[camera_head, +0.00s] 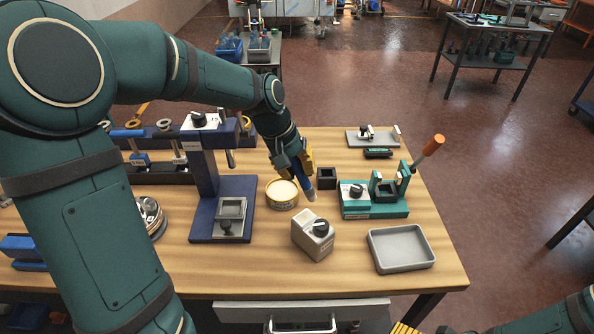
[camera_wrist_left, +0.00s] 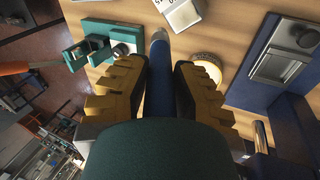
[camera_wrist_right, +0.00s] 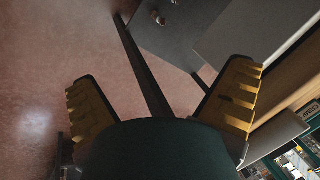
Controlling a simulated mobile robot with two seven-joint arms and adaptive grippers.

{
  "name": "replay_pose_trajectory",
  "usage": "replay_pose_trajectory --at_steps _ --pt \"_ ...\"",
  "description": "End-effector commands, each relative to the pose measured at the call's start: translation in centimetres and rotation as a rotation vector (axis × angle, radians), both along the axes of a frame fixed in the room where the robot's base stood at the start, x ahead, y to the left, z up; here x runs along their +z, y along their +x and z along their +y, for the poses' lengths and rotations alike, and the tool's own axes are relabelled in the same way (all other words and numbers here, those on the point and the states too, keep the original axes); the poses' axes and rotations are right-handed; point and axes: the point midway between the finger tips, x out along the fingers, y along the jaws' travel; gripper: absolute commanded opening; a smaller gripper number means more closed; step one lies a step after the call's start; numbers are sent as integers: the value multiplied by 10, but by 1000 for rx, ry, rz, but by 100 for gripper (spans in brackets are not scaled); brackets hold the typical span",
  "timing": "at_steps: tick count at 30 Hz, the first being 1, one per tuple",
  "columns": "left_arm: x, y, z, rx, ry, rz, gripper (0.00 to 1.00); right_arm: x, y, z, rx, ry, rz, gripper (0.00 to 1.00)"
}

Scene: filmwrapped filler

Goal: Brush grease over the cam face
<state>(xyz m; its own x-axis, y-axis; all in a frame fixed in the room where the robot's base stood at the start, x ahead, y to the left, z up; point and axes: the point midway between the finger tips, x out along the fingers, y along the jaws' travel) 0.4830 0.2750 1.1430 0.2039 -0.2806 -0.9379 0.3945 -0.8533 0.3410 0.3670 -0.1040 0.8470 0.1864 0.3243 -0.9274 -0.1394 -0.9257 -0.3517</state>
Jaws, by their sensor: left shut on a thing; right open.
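My left gripper (camera_head: 302,164) is shut on a blue-handled brush (camera_head: 310,188), which points down with its pale tip just right of the grease tin. In the left wrist view the brush (camera_wrist_left: 159,62) runs between the yellow fingers. The round yellow tin (camera_head: 283,203) holds pale grease and stands open on the table. No part is plainly marked as the cam; a teal fixture (camera_head: 375,211) with a black knob and an orange-handled lever stands right of the brush. My right gripper (camera_wrist_right: 163,88) is open and empty, low beyond the table's front edge.
A grey block with a black knob (camera_head: 312,238) stands in front of the brush. An empty grey tray (camera_head: 402,263) lies at the front right. A dark blue press (camera_head: 205,190) stands left of the tin. A small dark open box (camera_head: 327,178) is behind the brush.

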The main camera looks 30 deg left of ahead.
Motion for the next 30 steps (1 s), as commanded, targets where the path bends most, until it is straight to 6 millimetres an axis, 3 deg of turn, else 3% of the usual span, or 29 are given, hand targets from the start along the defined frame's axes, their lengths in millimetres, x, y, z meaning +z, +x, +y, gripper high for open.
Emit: replay_pose_trajectory --at_steps 10,30 --pt "31 4 0 -2 0 0 0 30 -1 -1 2 6 -1 100" --pt "31 8 2 -9 4 2 0 30 -1 -2 1 6 0 100"
